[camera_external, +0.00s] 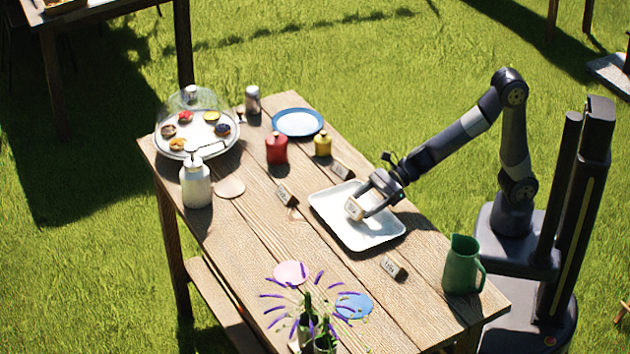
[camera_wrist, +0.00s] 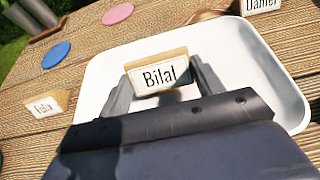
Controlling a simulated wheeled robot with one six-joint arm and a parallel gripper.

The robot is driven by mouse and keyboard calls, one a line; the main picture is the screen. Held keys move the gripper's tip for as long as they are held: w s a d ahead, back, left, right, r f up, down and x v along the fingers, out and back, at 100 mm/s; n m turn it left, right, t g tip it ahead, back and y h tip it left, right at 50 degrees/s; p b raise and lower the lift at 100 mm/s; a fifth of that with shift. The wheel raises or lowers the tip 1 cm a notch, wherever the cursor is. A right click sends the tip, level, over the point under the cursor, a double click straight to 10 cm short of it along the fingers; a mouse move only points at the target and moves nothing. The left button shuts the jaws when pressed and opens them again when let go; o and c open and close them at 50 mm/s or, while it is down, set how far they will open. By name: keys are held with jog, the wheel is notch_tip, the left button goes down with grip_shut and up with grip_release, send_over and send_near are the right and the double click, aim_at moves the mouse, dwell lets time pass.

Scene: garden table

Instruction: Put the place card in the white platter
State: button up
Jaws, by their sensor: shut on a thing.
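The place card (camera_wrist: 160,74), a small wooden-edged block with a white face reading "Bilal", is held between the two fingers of my gripper (camera_wrist: 160,82). The external view also shows the card (camera_external: 354,208) in my gripper (camera_external: 366,198). The white platter (camera_external: 378,242) is a rectangular tray with a raised rim, and its rim also shows in the wrist view (camera_wrist: 291,98). I cannot tell whether the card touches the platter floor.
Other place cards lie nearby: "Felix" (camera_wrist: 46,104), "Daniel" (camera_wrist: 262,5) and one (camera_external: 342,170) beyond the platter. A green pitcher (camera_external: 462,265) stands near the right corner. A red bottle (camera_external: 276,148), a yellow bottle (camera_external: 322,144) and a blue plate (camera_external: 297,122) stand further back.

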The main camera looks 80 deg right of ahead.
jog(key=shift+f, duration=0.9)
jog(key=shift+f+b, duration=0.3)
jog(key=shift+b, duration=0.25)
jog(key=o, duration=0.9)
jog(key=shift+r, duration=0.1)
jog(key=shift+o, duration=0.2)
jog(key=shift+r+p, duration=0.15)
jog(key=shift+p, duration=0.15)
jog(key=shift+s+d+r, duration=0.1)
jog(key=shift+r, duration=0.1)
jog(key=p+v, duration=0.2)
jog(key=v, duration=0.8)
jog(key=shift+s+d+p, duration=0.1)
jog(key=shift+d+p, duration=0.05)
jog(key=shift+p, duration=0.25)
jog(key=shift+s+d+r, duration=0.1)
jog(key=shift+s+d, duration=0.35)
jog(key=shift+s, duration=0.05)
